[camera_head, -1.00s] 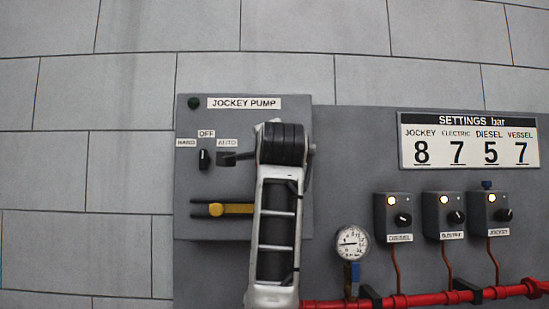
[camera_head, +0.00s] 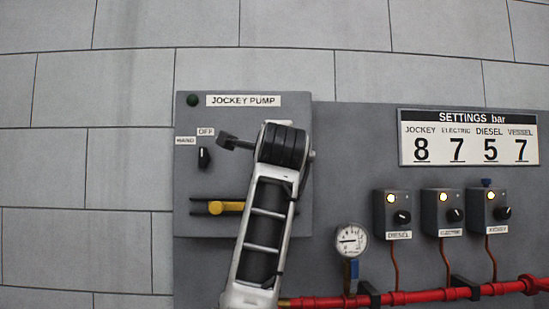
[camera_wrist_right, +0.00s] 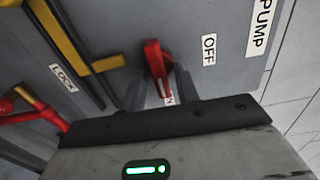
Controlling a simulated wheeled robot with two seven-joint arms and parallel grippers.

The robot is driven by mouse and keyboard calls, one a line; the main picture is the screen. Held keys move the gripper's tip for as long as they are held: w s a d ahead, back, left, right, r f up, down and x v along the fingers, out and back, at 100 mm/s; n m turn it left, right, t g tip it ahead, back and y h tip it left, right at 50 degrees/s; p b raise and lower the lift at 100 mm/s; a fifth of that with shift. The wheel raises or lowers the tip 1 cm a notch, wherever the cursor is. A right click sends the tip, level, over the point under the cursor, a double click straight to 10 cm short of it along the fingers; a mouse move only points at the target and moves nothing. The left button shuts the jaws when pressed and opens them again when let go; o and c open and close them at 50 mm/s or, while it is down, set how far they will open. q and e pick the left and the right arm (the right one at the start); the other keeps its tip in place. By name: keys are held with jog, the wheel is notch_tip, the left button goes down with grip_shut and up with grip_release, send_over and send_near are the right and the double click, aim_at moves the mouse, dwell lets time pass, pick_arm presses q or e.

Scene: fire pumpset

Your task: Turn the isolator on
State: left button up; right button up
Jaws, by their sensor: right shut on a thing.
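In the right wrist view, a red isolator handle (camera_wrist_right: 157,65) sticks out from a grey panel (camera_wrist_right: 195,35) beside an "OFF" label (camera_wrist_right: 209,50). Another label below the handle is mostly hidden by my gripper. My right gripper (camera_wrist_right: 165,120) fills the bottom of that view, right against the handle. In the head view the red handle does not show. My left gripper is not in view.
In the right wrist view a yellow lever (camera_wrist_right: 105,63) and red pipework (camera_wrist_right: 42,112) lie left of the handle. The head view shows the jockey pump box (camera_head: 190,225), a pressure gauge (camera_head: 351,240), the settings board (camera_head: 468,138) and a red pipe (camera_head: 415,297). One of my arm links crosses the box.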

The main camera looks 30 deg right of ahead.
jog(key=shift+f, duration=0.15)
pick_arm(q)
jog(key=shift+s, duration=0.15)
pick_arm(e)
jog(key=o, duration=0.6)
jog(key=shift+s, duration=0.1)
pick_arm(q)
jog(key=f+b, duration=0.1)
jog(key=b, duration=0.3)
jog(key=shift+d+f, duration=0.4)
pick_arm(e)
jog(key=v, duration=1.5)
jog(key=shift+s+a, duration=0.15)
jog(key=shift+s, duration=0.25)
